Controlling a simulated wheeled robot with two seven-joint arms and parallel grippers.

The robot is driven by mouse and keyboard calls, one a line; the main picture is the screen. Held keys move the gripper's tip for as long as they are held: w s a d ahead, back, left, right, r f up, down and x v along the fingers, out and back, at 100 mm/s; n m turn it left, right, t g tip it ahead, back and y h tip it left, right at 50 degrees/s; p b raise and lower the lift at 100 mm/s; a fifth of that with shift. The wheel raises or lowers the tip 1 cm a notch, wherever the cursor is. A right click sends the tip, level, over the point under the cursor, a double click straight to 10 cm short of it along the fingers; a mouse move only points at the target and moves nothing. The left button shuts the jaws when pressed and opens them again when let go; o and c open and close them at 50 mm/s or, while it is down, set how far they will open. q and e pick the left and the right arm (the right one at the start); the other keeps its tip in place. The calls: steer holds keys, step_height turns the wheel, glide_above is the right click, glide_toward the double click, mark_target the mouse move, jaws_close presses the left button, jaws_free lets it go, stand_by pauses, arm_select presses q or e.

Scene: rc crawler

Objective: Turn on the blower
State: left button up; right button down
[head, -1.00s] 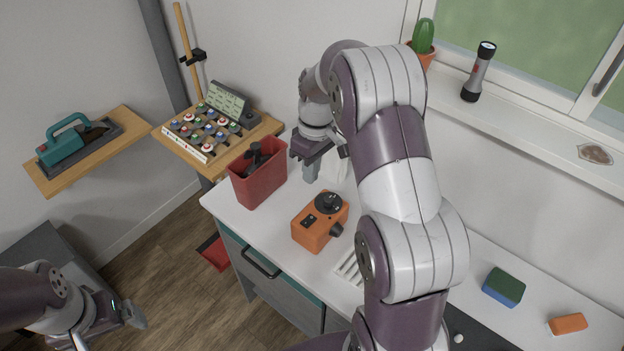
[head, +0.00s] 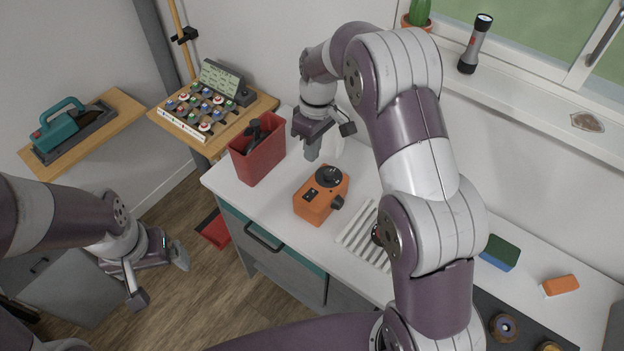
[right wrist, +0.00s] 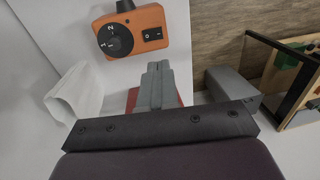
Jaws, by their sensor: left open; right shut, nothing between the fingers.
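An orange box-shaped blower (head: 318,205) stands on the white counter, with a round black dial on top, a black nozzle and a small black switch. In the right wrist view the blower (right wrist: 165,22) shows its numbered dial (right wrist: 115,38) and its rocker switch (right wrist: 152,33) marked 0. My right gripper (head: 312,154) is shut and empty, above the counter behind the blower and apart from it. Its closed fingers (right wrist: 156,68) point toward the blower, just short of the switch in the picture. My left gripper (head: 160,277) is open and empty, over the floor left of the counter.
A red bin (head: 258,158) with black items stands left of the blower. A white slatted rack (head: 362,238) lies to its right. A button panel (head: 200,110) and a teal tool (head: 62,130) rest on wooden shelves. A sponge (head: 500,252) lies farther right.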

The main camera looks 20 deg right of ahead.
steer(key=b, duration=0.5)
glide_toward(308, 198)
steer(key=f+p, duration=0.1)
steer(key=f, duration=0.1)
steer(key=f+p, duration=0.1)
steer(key=f, duration=0.1)
steer(key=f+p, duration=0.1)
steer(key=f, duration=0.1)
steer(key=shift+s+a, duration=0.15)
steer(key=shift+a, duration=0.2)
steer(key=shift+f, duration=0.35)
steer(key=shift+f, duration=0.1)
steer(key=shift+s+a+f+b, duration=0.1)
steer(key=shift+a+f+b, duration=0.05)
steer(key=shift+f+b, duration=0.25)
steer(key=shift+s+r, duration=0.15)
